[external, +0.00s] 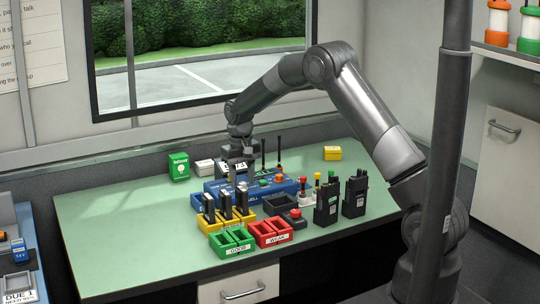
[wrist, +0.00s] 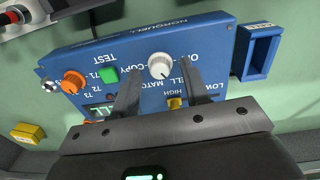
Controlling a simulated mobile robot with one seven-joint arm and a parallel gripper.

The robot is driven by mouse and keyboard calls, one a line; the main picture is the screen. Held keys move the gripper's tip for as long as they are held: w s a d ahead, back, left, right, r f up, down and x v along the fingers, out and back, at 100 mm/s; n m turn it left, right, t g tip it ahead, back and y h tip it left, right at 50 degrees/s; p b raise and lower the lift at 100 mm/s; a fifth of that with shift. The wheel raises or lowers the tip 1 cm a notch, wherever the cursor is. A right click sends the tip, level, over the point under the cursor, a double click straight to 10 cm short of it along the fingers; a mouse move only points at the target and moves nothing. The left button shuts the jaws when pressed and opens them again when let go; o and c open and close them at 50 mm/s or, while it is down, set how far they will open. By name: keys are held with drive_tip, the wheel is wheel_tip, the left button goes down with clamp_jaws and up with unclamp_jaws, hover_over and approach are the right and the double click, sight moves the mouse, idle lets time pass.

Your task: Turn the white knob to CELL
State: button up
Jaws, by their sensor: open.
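The white knob (wrist: 160,66) is on the face of a blue instrument box (wrist: 205,38), whose lettering appears upside down in the wrist view. Labels including COPY and MATC show near the knob, but part of the lettering is covered by my fingers. The knob's exact pointer direction is too small to tell. My gripper (wrist: 158,76) is open, with one dark finger on each side of the knob and no clear contact. In the external view, my gripper (external: 238,165) is over the blue box (external: 277,188), and it hides the knob.
An orange knob (wrist: 74,81), green button (wrist: 108,75) and yellow button (wrist: 174,103) are close to my fingers. Yellow holders (external: 228,222) with upright black items, green bins (external: 231,240), red bins (external: 270,234) and black radios (external: 327,205) crowd the front. The table's left side is clear.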

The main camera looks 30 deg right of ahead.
sight(242, 183)
wheel_tip(242, 183, up, 10)
drive_tip(key=shift+r, duration=0.2)
drive_tip(key=shift+a, duration=0.1)
drive_tip(key=s+d+r+t, duration=0.1)
drive_tip(key=s+d+r, duration=0.4)
drive_tip(key=s+r, duration=0.35)
drive_tip(key=s+d+r+t, duration=0.2)
drive_tip(key=s+d+r, duration=0.2)
drive_tip(key=s+r, duration=0.45)
drive_tip(key=s+d+f+t, duration=0.1)
drive_tip(key=s+d+f, duration=0.1)
drive_tip(key=s, duration=1)
drive_tip(key=s+d+f+t, duration=0.1)
drive_tip(key=s+d+f, duration=0.1)
drive_tip(key=s, duration=0.9)
drive_tip(key=shift+s+d+m+t, duration=0.3)
drive_tip(key=shift+s+d, duration=0.1)
drive_tip(key=shift+d, duration=0.25)
